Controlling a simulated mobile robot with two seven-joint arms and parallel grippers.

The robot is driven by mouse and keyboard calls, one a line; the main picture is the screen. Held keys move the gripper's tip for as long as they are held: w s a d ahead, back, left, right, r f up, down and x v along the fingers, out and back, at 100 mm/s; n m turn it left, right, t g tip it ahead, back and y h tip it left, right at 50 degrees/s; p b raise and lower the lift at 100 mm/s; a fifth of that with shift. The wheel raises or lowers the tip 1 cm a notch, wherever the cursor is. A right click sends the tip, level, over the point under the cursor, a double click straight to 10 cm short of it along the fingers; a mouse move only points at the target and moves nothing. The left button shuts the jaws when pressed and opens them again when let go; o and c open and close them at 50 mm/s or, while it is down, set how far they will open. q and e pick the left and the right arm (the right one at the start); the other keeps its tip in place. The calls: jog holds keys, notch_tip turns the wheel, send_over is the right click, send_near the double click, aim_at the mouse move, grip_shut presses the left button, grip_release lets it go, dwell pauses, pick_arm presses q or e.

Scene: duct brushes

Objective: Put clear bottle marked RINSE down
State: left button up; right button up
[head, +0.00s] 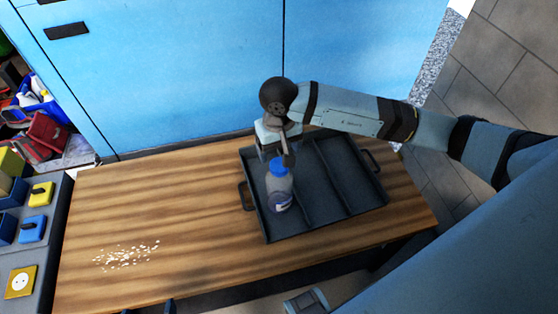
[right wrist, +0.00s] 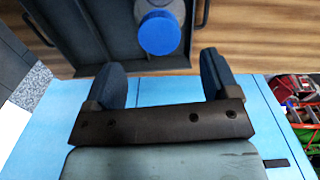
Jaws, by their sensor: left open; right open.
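The clear bottle (head: 279,199) with a blue cap stands in the left compartment of the dark tray (head: 350,211). Its label is too small to read. In the right wrist view its blue cap (right wrist: 159,34) shows just beyond my fingertips, roughly centred between them. My right gripper (head: 287,157) is at the tray's back-left part, just behind the bottle. Its two fingers stand apart with nothing between them (right wrist: 162,62). My left gripper (head: 149,308) shows only as dark fingertips, set apart, at the bottom edge of the head view.
The tray has dividers and a handle at each side, and its other compartments look empty. White bits (head: 125,255) lie scattered on the wooden table (head: 180,200), which is otherwise clear at left. A blue cabinet (head: 190,80) stands behind. A grey panel (head: 45,262) with coloured blocks is at left.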

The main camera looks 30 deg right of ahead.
notch_tip(320, 180, up, 4)
dwell(0.6)
